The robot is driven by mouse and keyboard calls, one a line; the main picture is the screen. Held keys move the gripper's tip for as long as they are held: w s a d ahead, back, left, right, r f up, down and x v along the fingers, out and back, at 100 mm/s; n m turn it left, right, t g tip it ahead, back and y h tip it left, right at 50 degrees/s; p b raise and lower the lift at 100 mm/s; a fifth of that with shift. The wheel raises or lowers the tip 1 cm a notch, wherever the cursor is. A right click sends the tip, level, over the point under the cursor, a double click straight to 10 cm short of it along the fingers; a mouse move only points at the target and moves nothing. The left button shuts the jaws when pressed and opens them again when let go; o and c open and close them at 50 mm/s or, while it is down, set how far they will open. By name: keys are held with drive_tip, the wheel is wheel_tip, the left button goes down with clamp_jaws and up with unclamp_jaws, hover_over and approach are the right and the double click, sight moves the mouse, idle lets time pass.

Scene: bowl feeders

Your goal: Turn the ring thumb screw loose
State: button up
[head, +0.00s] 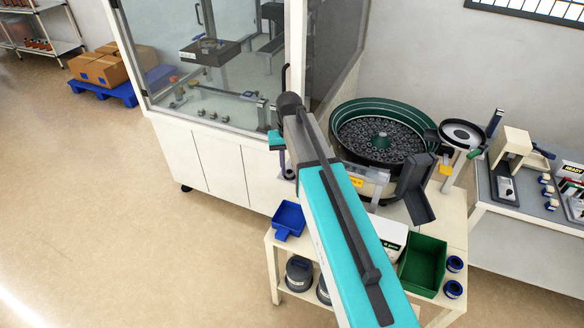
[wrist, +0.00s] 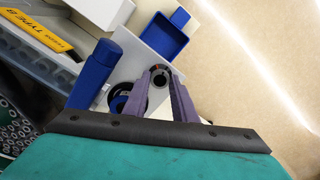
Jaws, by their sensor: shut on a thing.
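The ring thumb screw (wrist: 159,76) shows in the wrist view as a small dark round head with a grey rim and a reddish mark, between the fingertips. My gripper (wrist: 158,84) has two purple fingers, one on each side of the head, shut on it. What lies under the screw is hard to make out. In the head view my arm covers most of this spot, and the screw cannot be made out there.
The bowl feeder (head: 382,134) full of small parts stands right of my arm. A blue tray (head: 289,217) and a green bin (head: 423,262) sit on the cream bench. A blue cylinder (wrist: 97,65) stands close left of my fingers. A glazed cabinet (head: 210,60) is behind.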

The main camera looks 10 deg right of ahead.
drive_tip(key=n, duration=1.2)
drive_tip(key=shift+s+n+b, duration=0.1)
drive_tip(key=shift+n+b, duration=0.2)
drive_tip(key=shift+n, duration=0.1)
drive_tip(key=shift+a, duration=0.1)
drive_tip(key=o, duration=1)
drive_tip(key=shift+o, duration=0.2)
drive_tip(key=shift+r, duration=0.1)
